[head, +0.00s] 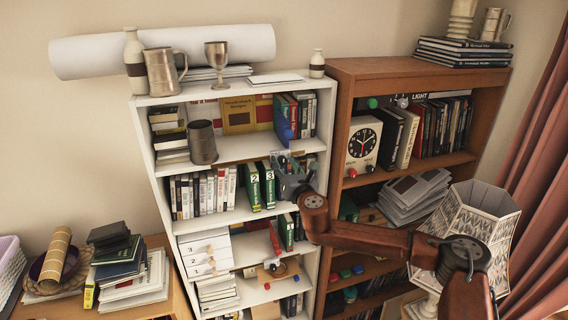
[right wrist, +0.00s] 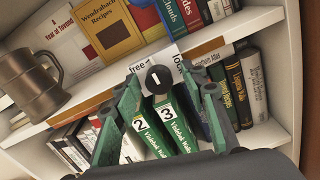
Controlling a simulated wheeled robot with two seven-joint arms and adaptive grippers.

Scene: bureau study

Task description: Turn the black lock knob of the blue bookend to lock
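The black lock knob (right wrist: 157,78) shows in the right wrist view as a dark round knob with a white mark pointing roughly up. A white label (right wrist: 172,56) behind it reads "free", "1" and "lock"; the mark sits between the two words. My right gripper (right wrist: 162,76) is open, with one finger on each side of the knob; I cannot tell whether either touches it. In the head view my right gripper (head: 288,178) is at the white bookcase's middle shelf. My left gripper is out of view.
Green numbered binders (right wrist: 165,128) stand just below and behind the fingers. A metal mug (right wrist: 35,85) stands at the left on the shelf above. The white bookcase (head: 238,149) and brown bookcase (head: 420,68) are full of books. A lampshade (head: 470,215) stands near my right arm.

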